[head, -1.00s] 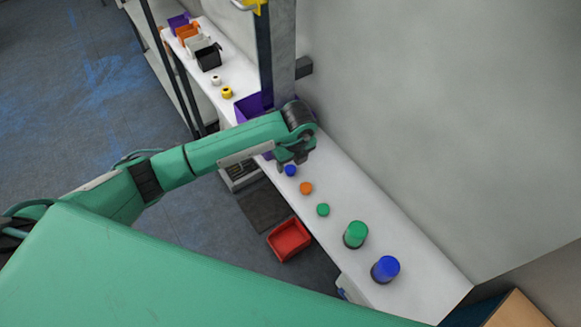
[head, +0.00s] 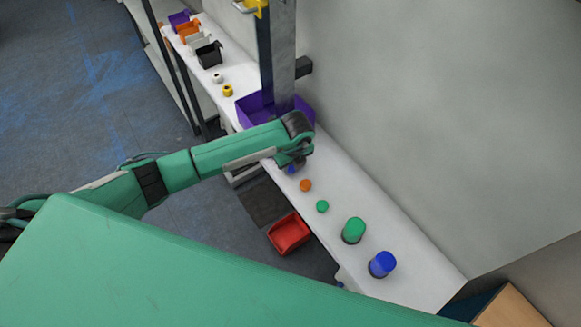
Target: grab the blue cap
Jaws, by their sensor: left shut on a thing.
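The small blue cap (head: 291,170) is at the far end of the row of caps on the white table, mostly covered by my left gripper (head: 290,165). My left gripper is shut on the blue cap, at or just above the table top; the exact height is hard to tell. A larger blue-topped container (head: 383,264) stands at the near end of the table. My right gripper is not in view.
An orange cap (head: 306,185) and a green cap (head: 322,206) lie near my left gripper. A green-topped container (head: 354,230) stands farther along the white table (head: 420,285). A purple bin (head: 250,108) is behind my arm. A red bin (head: 289,234) is below the table edge.

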